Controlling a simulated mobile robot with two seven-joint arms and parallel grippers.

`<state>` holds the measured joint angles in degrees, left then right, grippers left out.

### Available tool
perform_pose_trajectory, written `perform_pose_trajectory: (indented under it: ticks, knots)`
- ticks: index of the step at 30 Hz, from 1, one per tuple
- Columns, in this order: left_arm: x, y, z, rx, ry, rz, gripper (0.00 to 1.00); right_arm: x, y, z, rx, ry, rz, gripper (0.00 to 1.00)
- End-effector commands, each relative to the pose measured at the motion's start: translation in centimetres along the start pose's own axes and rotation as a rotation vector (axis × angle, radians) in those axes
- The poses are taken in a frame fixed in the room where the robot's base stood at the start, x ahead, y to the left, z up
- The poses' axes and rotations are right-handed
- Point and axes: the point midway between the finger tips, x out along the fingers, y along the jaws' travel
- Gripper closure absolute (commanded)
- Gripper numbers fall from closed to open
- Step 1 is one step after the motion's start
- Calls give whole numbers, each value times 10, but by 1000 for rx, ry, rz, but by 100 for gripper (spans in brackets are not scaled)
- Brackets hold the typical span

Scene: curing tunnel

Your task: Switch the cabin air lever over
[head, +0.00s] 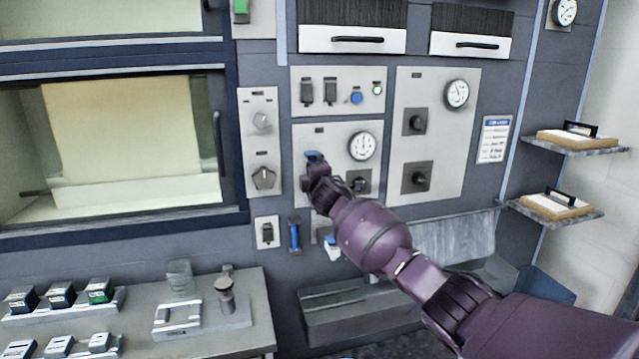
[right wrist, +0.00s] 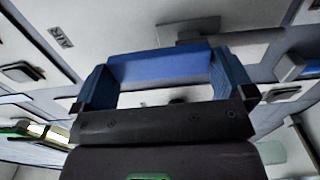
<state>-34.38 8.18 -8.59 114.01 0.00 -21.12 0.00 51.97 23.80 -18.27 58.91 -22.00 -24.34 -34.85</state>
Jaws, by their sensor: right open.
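My right gripper (head: 317,170) is at the left part of the wall panel with the round gauge and hides that part. In the right wrist view, my right gripper (right wrist: 165,80) is open with its two blue fingers apart. A blue bar (right wrist: 160,68) spans the gap between the fingertips; it may be the handle of the cabin air lever. I cannot tell whether the fingers touch it. My left gripper is not in view.
The gauge (head: 362,146) and a dark knob (head: 359,181) are close to the right of my gripper. A switch panel (head: 338,104) is above. A blue vertical handle (head: 295,236) is below left. A bench (head: 235,335) with several small boxes stands at lower left. Shelves (head: 585,147) are at right.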

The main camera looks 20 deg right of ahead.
Motion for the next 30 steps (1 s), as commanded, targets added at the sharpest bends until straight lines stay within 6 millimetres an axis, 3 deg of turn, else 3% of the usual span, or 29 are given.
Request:
perform_pose_trajectory:
  ticks: [21,30]
  knots:
    - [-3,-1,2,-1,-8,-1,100,-81,-1,0,-2,2,0,0]
    - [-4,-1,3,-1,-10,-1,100,-94,0,0,-3,1,-1,0]
